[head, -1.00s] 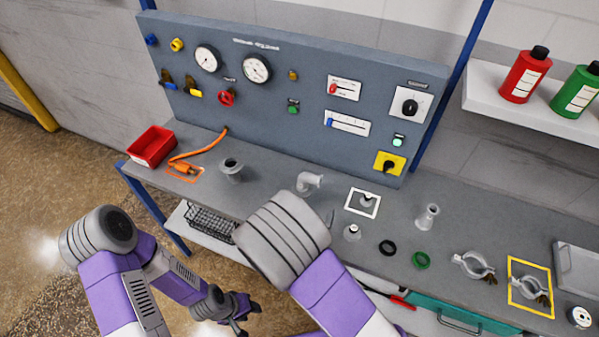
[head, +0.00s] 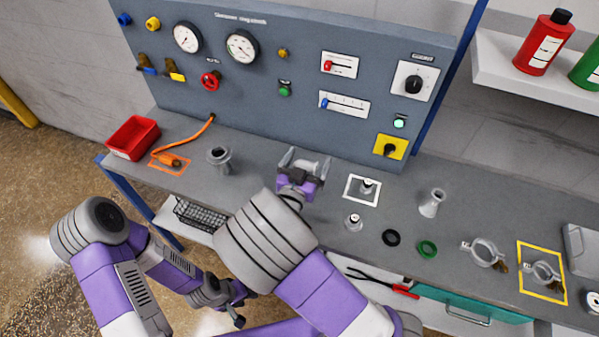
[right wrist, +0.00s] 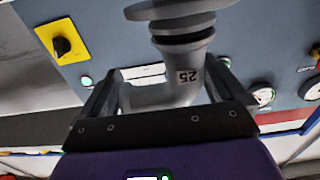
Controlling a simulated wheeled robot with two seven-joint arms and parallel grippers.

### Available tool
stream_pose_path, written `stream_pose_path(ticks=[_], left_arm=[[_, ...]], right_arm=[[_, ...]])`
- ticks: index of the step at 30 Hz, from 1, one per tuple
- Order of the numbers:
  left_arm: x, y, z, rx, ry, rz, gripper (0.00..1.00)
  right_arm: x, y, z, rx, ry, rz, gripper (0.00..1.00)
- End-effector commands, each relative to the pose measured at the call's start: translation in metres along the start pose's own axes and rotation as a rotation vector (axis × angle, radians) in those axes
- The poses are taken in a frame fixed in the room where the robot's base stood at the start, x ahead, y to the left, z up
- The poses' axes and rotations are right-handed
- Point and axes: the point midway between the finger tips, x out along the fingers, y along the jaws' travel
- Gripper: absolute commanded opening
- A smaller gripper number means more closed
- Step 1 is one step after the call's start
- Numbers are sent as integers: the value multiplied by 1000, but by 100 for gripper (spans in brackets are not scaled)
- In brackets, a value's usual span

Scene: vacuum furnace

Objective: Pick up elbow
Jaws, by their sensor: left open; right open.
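The elbow (head: 309,166), a grey metal pipe bend, is on the bench near the panel, partly hidden by my right gripper (head: 306,161). The right gripper is open, with one finger on each side of the elbow. In the right wrist view the elbow (right wrist: 183,92), marked 25, shows between the spread fingers of the gripper (right wrist: 168,86). I cannot tell whether the fingers touch it. My left gripper (head: 238,306) is open and empty, low in front of the bench and away from the elbow.
A grey flanged fitting (head: 220,160) stands left of the elbow. A white-framed square with a small part (head: 367,187) and another small metal part (head: 353,221) lie right of it. The gauge panel (head: 270,90) rises behind. A red bin (head: 133,138) is at the far left.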

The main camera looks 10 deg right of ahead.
Motion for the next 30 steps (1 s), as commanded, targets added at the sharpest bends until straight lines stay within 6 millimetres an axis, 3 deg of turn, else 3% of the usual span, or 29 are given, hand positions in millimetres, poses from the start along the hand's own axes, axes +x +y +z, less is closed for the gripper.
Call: stream_pose_path(ticks=[6, 18, 26, 30], left_arm=[[0, 0, 0, 0, 0, 0, 43], [0, 0, 0, 0, 0, 0, 43], [-2, 1, 0, 0, 0, 0, 43], [-9, 4, 0, 0, 0, 0, 43]], right_arm=[[0, 0, 0, 0, -1, -1, 95], [0, 0, 0, 0, 0, -1, 36], [0, -1, -4, 1, 0, -2, 36], [0, -1, -26, 5, 0, -3, 36]])
